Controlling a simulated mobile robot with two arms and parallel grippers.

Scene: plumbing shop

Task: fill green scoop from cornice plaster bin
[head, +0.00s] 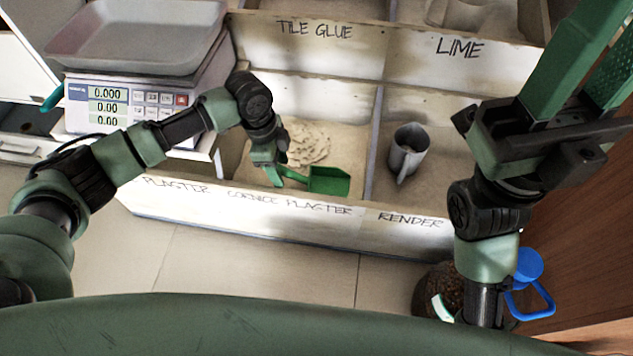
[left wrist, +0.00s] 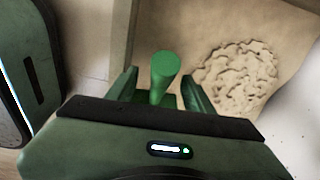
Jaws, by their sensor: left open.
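The green scoop (head: 329,180) lies in the cornice plaster bin (head: 350,150), near its front wall, with its handle toward the left. A heap of pale plaster (head: 308,145) is behind it; the heap also shows in the left wrist view (left wrist: 237,75). My left gripper (head: 268,170) is down at the scoop's handle. In the left wrist view the green handle (left wrist: 165,68) stands between the two open fingers, with a gap at each side. My right gripper (head: 590,70) is raised at the right, open and empty, with its fingertips near the picture's edge.
A scale (head: 130,95) with a metal tray (head: 135,35) stands at the left. Tile glue and lime bins lie behind. A blue-handled container (head: 530,270) is at the lower right. Wooden dividers separate the bins.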

